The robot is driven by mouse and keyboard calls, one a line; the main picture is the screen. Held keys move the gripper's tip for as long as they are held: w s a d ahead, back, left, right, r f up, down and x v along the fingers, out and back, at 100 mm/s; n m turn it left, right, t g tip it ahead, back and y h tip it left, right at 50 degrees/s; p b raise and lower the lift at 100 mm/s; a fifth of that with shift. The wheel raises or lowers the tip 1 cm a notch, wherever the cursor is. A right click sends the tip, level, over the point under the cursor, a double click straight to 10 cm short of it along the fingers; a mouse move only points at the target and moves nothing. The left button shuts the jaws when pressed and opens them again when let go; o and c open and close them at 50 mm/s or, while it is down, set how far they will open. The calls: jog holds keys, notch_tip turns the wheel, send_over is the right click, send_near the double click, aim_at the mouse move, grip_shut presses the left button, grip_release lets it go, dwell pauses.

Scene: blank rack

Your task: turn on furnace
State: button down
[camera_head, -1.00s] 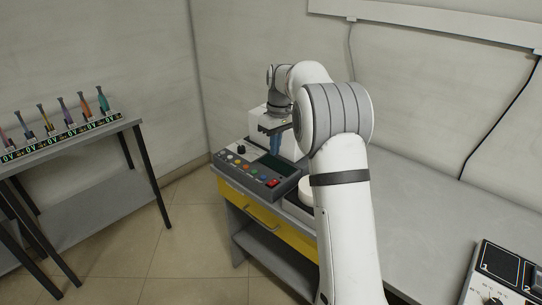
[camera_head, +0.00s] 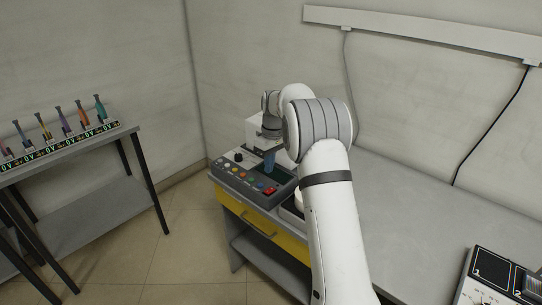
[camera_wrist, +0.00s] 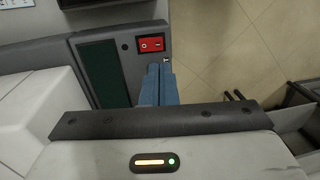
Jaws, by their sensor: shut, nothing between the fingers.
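A grey control panel (camera_head: 231,172) with knobs, coloured buttons and a dark green display sits at the far left end of the grey bench. A red rocker switch (camera_head: 270,190) is at its right front corner. In the wrist view the red switch (camera_wrist: 151,44) shows two white marks, beside the dark green display (camera_wrist: 101,72). My gripper (camera_head: 269,172) has blue fingers closed together, empty, pointing down over the panel. In the wrist view its fingertips (camera_wrist: 160,70) appear just below the switch. I cannot tell whether they touch the panel.
A round white object (camera_head: 299,200) stands right of the panel, partly behind my arm. Another device with dials (camera_head: 497,282) is at the bench's near right. A separate table (camera_head: 60,150) with several coloured tools stands left. The bench middle is clear.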

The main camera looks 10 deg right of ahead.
aim_at(267, 191)
jog(key=f, duration=0.5)
jog(key=f+p, duration=0.1)
jog(key=f, duration=0.2)
jog(key=shift+s+a, duration=0.3)
jog(key=shift+a, duration=0.1)
